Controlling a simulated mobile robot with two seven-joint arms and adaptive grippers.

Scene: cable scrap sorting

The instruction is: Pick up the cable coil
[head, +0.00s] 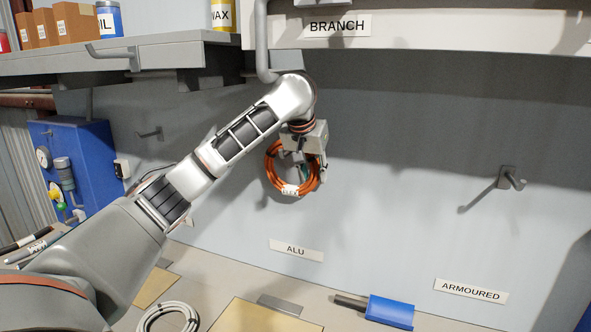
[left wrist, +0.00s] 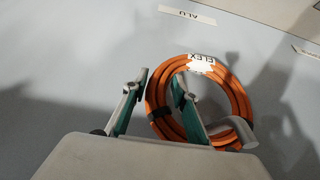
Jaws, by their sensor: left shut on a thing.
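The cable coil (head: 271,172) is an orange ring with a white tag, in front of the grey wall above the ALU label. In the left wrist view the coil (left wrist: 241,95) shows a tag reading FLEX and dark ties. My left gripper (head: 311,167) is at the coil's upper right. In the left wrist view its fingers (left wrist: 160,80) stand on either side of the ring's band, one inside the ring, and are shut on it. A pale rounded peg end (left wrist: 235,134) overlaps the ring there; I cannot tell whether it bears the coil. My right gripper is not in view.
An empty wall hook (head: 511,179) sticks out above the ARMOURED label (head: 471,291). The BRANCH shelf (head: 430,33) overhangs the wall above. Below, the bench holds a grey coil (head: 168,317) and a blue scoop (head: 390,311). A blue cabinet (head: 92,165) stands at left.

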